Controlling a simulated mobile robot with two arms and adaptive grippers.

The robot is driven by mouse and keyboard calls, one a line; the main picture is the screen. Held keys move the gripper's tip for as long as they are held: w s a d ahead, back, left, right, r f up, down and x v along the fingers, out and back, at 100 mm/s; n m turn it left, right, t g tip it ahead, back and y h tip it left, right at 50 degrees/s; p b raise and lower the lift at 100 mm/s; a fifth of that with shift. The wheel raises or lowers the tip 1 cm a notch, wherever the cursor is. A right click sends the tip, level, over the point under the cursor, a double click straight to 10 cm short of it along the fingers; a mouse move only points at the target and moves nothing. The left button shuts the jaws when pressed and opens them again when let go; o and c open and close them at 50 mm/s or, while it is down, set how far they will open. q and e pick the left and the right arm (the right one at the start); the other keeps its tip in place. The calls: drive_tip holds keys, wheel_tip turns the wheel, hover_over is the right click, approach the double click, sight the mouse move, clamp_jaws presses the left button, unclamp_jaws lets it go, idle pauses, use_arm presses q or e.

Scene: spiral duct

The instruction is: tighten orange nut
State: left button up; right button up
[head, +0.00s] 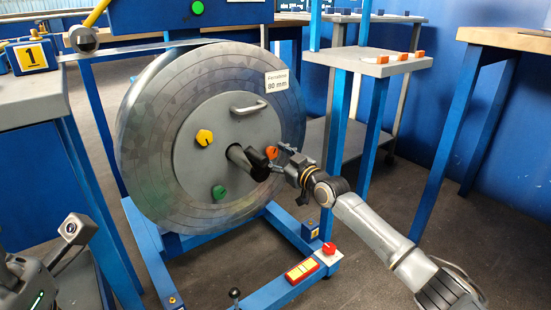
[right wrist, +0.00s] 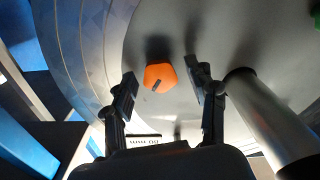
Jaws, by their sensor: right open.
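The orange nut (head: 271,152) sits on the grey hub plate of the large metal spool, right of the central shaft. In the right wrist view the orange nut (right wrist: 160,76) has a dark slot-like mark and lies ahead, between the two fingers. My right gripper (head: 282,160) is open beside the nut, and its fingers (right wrist: 158,85) stand apart with no visible contact. The hub plate also carries a yellow nut (head: 204,137) and a green nut (head: 219,192).
The central shaft (head: 248,160) sticks out close to my right gripper and fills the right side of the wrist view (right wrist: 270,120). A handle (head: 248,108) stands above the nut. The blue frame carries a red knob (head: 329,248). A small grey table (head: 350,62) stands behind.

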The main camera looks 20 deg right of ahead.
drive_tip(key=shift+c, duration=0.4)
drive_tip(key=c, duration=1.1)
drive_tip(key=shift+o, duration=0.2)
